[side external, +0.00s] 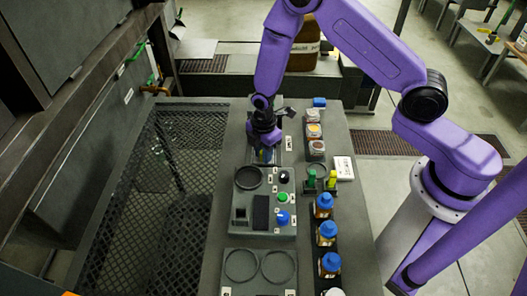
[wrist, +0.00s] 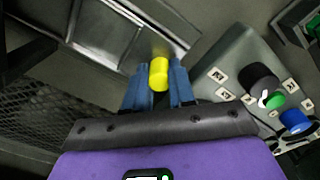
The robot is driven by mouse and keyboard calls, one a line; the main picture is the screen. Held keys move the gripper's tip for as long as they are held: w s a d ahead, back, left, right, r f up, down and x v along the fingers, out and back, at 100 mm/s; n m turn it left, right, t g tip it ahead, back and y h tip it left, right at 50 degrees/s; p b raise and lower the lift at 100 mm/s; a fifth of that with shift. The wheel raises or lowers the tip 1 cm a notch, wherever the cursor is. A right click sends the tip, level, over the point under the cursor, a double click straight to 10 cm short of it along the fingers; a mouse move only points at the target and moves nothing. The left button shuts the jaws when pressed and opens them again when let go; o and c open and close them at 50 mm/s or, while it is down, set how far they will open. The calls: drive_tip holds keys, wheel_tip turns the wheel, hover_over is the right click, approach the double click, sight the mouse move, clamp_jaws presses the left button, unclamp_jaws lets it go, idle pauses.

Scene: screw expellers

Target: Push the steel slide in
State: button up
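The steel slide (wrist: 112,28) is a shiny, flat metal piece with raised edges at the top of the wrist view. A yellow cylindrical knob (wrist: 159,74) stands at its near right end. My gripper (wrist: 160,80) has its two blue fingers on either side of this knob, apparently against it. In the side external view my gripper (side external: 265,150) points down at the far end of the grey bench, behind the grey control box. There my gripper and wrist hide most of the slide.
The grey control box (side external: 240,212) with a black knob, green button and blue button (wrist: 295,121) stands close by, right of my gripper in the wrist view. Blue-capped bottles (side external: 327,233) and small jars (side external: 315,131) line the bench's right side. A mesh floor (side external: 150,215) lies left.

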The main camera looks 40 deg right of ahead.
clamp_jaws()
drive_tip(key=w+d, duration=0.3)
drive_tip(key=shift+w+d, duration=0.1)
drive_tip(key=o, duration=0.7)
unclamp_jaws()
drive_tip(key=shift+r, duration=0.1)
wheel_tip(320, 180, up, 17)
drive_tip(key=shift+r, duration=0.15)
